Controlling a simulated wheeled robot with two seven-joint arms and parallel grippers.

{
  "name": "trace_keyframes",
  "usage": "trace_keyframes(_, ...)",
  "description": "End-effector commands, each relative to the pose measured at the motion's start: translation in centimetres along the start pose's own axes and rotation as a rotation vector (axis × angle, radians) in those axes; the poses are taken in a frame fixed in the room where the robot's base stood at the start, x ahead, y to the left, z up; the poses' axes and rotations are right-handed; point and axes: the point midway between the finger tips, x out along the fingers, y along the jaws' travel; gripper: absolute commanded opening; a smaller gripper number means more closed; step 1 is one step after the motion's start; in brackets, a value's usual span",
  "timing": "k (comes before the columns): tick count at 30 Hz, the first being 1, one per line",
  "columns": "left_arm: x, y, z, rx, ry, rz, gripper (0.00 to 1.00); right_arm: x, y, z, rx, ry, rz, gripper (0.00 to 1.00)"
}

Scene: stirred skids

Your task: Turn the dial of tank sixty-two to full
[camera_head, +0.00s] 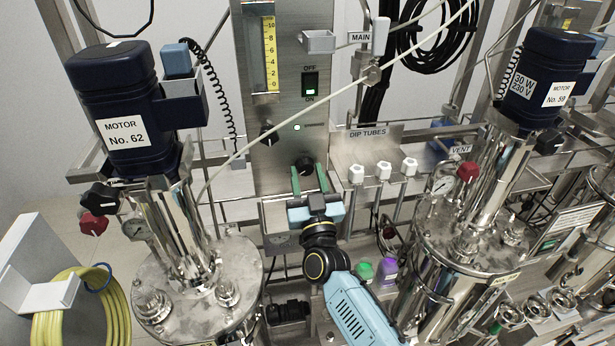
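Tank sixty-two (240,262) is the steel vessel at the left, under a dark blue motor (112,85) labelled "MOTOR No. 62". A black knob (100,197) and a red knob (93,225) are on its left side. Two black dials are on the steel panel right of the motor: an upper one (268,133) and a lower one (305,162). My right gripper (308,177) points at the lower dial. Its green fingers are apart, one on each side of that dial; contact is unclear. The dial markings are too small to read. My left gripper is out of view.
A yellow scale (269,50) and a green-lit OFF/ON switch (310,85) are on the panel. A thin pale tube (330,106) slants across it. Tank 59's motor (545,80) is at the right. White-capped dip tubes (384,170) stand right of my gripper.

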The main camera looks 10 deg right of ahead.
Motion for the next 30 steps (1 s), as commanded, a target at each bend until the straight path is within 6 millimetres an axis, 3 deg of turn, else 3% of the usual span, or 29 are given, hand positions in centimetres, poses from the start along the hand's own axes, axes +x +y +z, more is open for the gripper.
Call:
trace_keyframes(1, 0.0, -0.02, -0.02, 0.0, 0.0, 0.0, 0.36, -0.02, -0.01, 0.0, 0.0, 0.0, 0.0, 0.33)
trace_keyframes(6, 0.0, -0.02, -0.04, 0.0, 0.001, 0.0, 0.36, -0.03, 0.0, 0.0, 0.0, 0.0, 0.0, 0.11)
trace_keyframes(21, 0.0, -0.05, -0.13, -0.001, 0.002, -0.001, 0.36, -0.06, -0.12, 0.05, 0.115, -0.001, 0.047, 0.11)
trace_keyframes(22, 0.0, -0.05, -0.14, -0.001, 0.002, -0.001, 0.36, -0.06, -0.12, 0.05, 0.115, -0.001, 0.047, 0.36)
trace_keyframes(26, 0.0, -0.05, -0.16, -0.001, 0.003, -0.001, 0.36, -0.06, -0.12, 0.04, 0.115, -0.001, 0.047, 0.53)
trace_keyframes(30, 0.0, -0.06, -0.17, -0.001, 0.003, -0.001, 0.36, -0.05, -0.12, 0.03, 0.114, -0.001, 0.047, 0.55)
